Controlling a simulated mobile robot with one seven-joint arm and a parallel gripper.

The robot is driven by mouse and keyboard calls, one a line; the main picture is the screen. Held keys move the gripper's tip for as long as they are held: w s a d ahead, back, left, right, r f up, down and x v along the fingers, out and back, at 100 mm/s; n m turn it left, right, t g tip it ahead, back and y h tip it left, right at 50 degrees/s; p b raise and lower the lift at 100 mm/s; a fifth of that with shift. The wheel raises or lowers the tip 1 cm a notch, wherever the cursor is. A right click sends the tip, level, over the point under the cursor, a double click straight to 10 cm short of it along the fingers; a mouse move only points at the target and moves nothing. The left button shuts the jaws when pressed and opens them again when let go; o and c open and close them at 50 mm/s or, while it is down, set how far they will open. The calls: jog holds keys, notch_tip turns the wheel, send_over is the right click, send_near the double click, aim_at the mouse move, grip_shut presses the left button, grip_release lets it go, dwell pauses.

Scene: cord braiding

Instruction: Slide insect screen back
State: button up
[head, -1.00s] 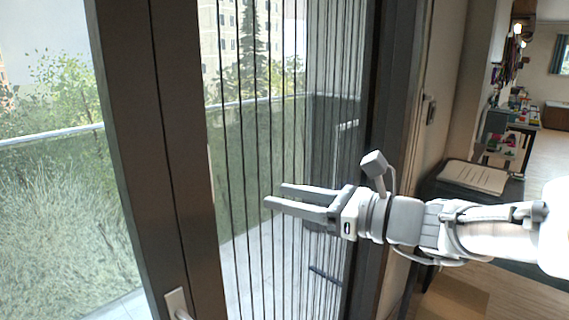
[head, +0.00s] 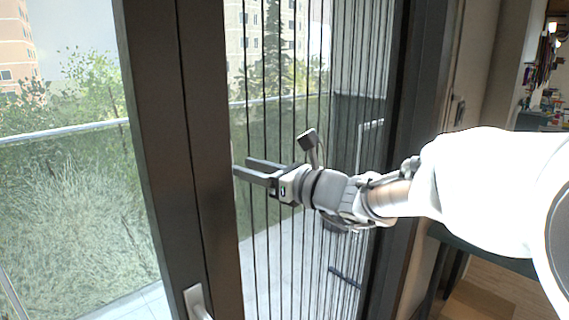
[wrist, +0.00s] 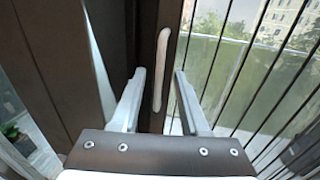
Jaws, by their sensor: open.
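The insect screen (head: 300,130) is a pleated see-through screen with dark vertical lines, drawn across the opening right of the dark door post. It also shows in the wrist view (wrist: 255,60). Its dark edge bar (wrist: 172,50) carries a pale, long upright grip (wrist: 162,60). My gripper (head: 243,165) is open and empty, pointing left at the edge bar. In the wrist view the grip appears between my two fingertips (wrist: 160,74). Whether the fingers touch it or reach around it I cannot tell. In the head view my fingers mostly hide the grip.
A dark door frame (head: 185,130) with a pale lever handle (head: 196,302) stands left of my gripper. Glass and a balcony railing (head: 60,132) lie beyond. A dark frame post (head: 408,110) bounds the screen on the right. My arm covers much of the right side.

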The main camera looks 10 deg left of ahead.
jog(key=x, duration=0.3)
jog(key=shift+w+a, duration=0.1)
jog(key=shift+a, duration=0.05)
grip_shut()
dwell(1.4)
